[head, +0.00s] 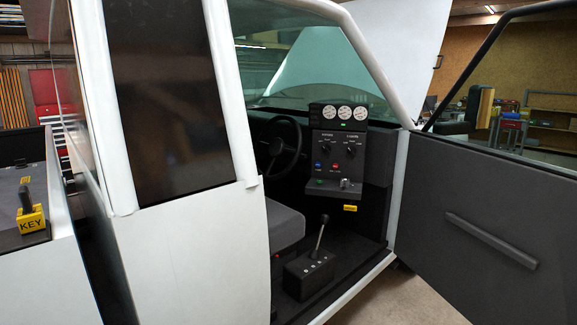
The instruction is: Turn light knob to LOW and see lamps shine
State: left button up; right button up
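A dark control panel (338,170) stands inside the open cab, right of the steering wheel. Two black rotary knobs sit on its upper face, a left knob (326,149) and a right knob (350,151). Small white lettering surrounds both, too small to read surely, so I cannot tell the knob settings. Below them are a blue button (318,165), a red button (336,166) and a metallic switch or key cylinder (345,184). Three round gauges (344,113) sit on top with a small green light below. No lit lamps are visible. Neither of my grippers is in view.
The open door (490,230) stands to the right; the white cab side and pillar (185,250) fill the left. A gear lever (319,237) rises from the cab floor by the seat (284,222). A yellow KEY block (31,219) sits far left.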

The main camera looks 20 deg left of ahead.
aim_at(352, 150)
jog(key=i+l, duration=0.2)
jog(key=i, duration=0.25)
jog(key=i+l+z, duration=0.1)
jog(key=i, duration=0.3)
jog(key=l, duration=0.1)
